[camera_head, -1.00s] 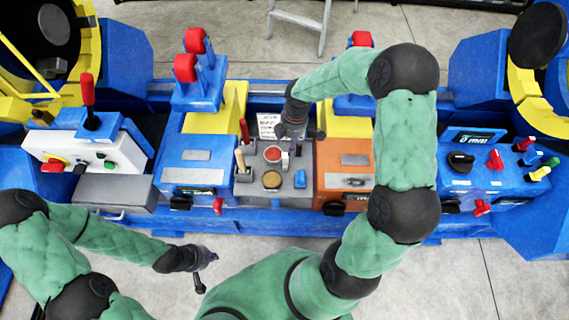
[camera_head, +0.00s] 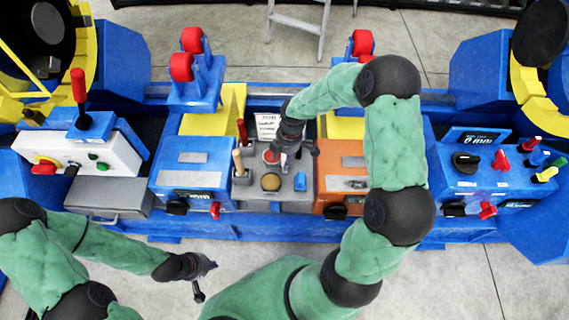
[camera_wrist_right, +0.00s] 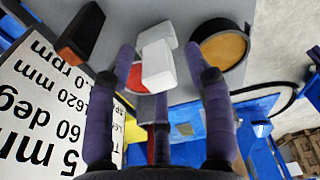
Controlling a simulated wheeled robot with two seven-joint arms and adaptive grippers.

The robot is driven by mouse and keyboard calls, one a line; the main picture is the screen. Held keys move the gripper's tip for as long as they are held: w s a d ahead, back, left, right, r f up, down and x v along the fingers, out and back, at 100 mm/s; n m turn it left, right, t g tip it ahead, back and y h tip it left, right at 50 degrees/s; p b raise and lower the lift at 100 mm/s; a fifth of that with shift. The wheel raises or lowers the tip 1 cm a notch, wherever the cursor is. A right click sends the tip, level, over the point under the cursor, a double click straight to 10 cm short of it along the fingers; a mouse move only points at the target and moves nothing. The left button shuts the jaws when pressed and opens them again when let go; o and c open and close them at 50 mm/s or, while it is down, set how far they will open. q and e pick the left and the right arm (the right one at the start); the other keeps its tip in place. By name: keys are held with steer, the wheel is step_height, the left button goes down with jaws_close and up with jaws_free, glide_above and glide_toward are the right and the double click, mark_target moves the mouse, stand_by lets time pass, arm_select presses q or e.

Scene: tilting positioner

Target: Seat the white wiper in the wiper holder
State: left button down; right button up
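The white wiper (camera_wrist_right: 158,66) shows in the right wrist view as a pale blocky piece in front of a red round part. My right gripper (camera_wrist_right: 166,72) is open, with its fingers apart on either side of the wiper and gaps visible between. In the head view my right gripper (camera_head: 297,152) is low over the grey tool tray (camera_head: 268,195) and mostly hides the wiper. I cannot make out the wiper holder for certain. My left gripper (camera_head: 204,279) is open and empty over the floor in front of the bench.
On the tray are a brass-coloured disc (camera_head: 271,182), a small blue block (camera_head: 300,182) and upright handled tools (camera_head: 238,162) at the left. A printed card (camera_head: 267,125) stands behind it. An orange box (camera_head: 342,160) is to the right and a blue box (camera_head: 190,170) to the left.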

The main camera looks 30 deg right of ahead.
jaws_close()
steer(key=shift+r, duration=0.1)
